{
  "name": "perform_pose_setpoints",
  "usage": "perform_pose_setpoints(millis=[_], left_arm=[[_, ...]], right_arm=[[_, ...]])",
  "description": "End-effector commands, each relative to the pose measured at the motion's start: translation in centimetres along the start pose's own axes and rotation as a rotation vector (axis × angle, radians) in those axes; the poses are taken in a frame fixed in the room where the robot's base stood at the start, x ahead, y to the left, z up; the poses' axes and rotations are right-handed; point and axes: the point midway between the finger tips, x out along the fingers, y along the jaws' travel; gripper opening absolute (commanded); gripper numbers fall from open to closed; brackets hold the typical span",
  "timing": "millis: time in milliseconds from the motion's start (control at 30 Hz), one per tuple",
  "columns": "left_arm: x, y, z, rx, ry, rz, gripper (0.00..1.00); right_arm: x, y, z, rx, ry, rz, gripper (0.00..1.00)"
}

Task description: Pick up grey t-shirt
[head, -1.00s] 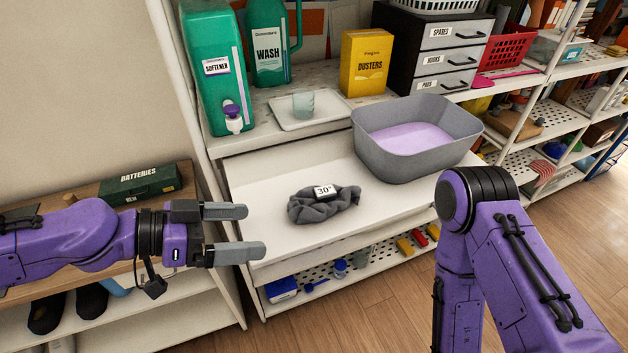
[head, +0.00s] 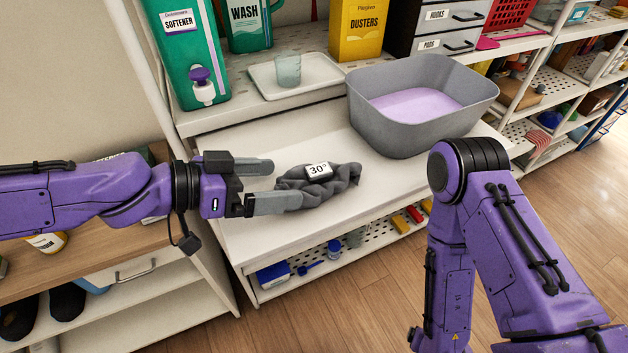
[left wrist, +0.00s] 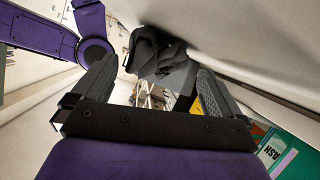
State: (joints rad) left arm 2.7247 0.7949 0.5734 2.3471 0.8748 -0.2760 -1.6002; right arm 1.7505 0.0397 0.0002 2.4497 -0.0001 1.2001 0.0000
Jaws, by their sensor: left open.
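The grey t-shirt (head: 322,186) lies crumpled on the white shelf board, with a white tag reading 30° on top. My left gripper (head: 272,183) is open at the shirt's left edge. Its near finger overlaps the shirt's left end in the head view; I cannot tell whether they touch. In the left wrist view the shirt (left wrist: 160,58) lies ahead, at and just beyond the ends of the two spread fingers (left wrist: 150,80). My right arm shows at the right, but its gripper is out of view.
A grey basin (head: 400,130) with lilac liquid stands behind and right of the shirt. A white tray (head: 262,88) with a cup (head: 287,70) and a green softener container (head: 190,55) stand at the back. A perforated shelf below holds small items.

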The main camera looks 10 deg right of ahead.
Motion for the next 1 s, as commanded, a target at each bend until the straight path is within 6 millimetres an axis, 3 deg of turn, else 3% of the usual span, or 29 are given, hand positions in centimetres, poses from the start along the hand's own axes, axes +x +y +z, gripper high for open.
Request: perform_pose_setpoints(millis=[133,400,567,867,1000], left_arm=[[2.1,0.0,0.2,-0.001,-0.001,0.002,1.00],[2.5,0.0,0.0,0.000,0.001,0.000,1.00],[2.5,0.0,0.0,0.001,0.001,0.000,0.48],[2.3,0.1,-0.3,0.002,0.001,0.000,0.48],[1.5,0.7,-2.7,0.004,0.001,0.003,0.48]], right_arm=[[0.3,0.0,0.2,0.000,0.000,0.001,0.83],[0.3,0.0,0.1,0.000,-0.001,0.001,0.83],[0.3,0.0,0.2,0.000,-0.001,0.001,0.83],[0.0,0.0,0.0,0.000,-0.001,0.001,0.83],[-2.0,0.2,-0.8,0.000,-0.001,0.001,0.83]])
